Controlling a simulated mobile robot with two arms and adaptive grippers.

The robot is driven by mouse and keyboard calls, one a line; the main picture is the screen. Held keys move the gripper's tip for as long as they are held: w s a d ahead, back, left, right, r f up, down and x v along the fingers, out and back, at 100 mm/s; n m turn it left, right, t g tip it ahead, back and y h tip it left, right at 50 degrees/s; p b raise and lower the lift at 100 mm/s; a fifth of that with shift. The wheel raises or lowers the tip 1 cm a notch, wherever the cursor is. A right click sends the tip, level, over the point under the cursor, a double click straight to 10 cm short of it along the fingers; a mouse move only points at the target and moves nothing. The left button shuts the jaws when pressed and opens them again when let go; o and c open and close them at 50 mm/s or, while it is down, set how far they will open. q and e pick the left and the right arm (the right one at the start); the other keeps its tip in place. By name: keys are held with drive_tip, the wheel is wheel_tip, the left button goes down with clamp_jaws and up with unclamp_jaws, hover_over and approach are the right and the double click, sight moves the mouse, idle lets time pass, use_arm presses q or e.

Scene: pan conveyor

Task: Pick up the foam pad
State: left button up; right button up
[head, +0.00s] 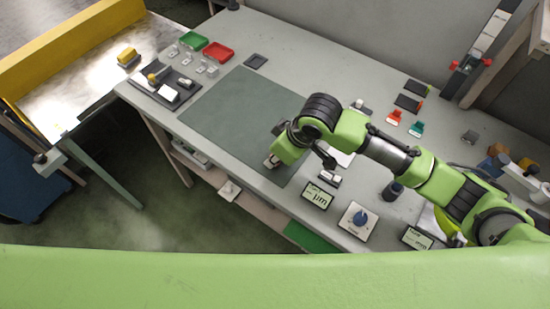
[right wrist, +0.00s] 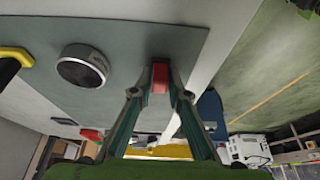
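My right gripper (right wrist: 160,85) has its two teal fingers close together on a small red block (right wrist: 160,77) in the right wrist view. I cannot tell for sure whether this block is the foam pad. In the head view the right gripper (head: 271,162) is low over the front right part of the dark green mat (head: 235,115), and the block is not clearly seen there. No other thing is clearly recognisable as the foam pad. My left gripper is in neither view.
A red tray (head: 218,51) and a green tray (head: 194,40) stand at the back left, near a dark holder (head: 150,87) with small parts. A dial box (head: 358,221) and a display (head: 317,196) stand at the front right. The mat's left part is clear.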

drive_tip(key=shift+r, duration=0.1)
clamp_jaws()
drive_tip(key=shift+r, duration=0.6)
drive_tip(key=s+a+r+b, duration=0.1)
drive_tip(key=s+a+r, duration=0.2)
drive_tip(key=s+r, duration=0.8)
drive_tip(key=s, duration=0.2)
drive_tip(key=shift+s+r, duration=0.35)
drive_tip(key=shift+a, duration=0.1)
drive_tip(key=shift+o, duration=1.3)
unclamp_jaws()
clamp_jaws()
drive_tip(key=shift+w, duration=0.1)
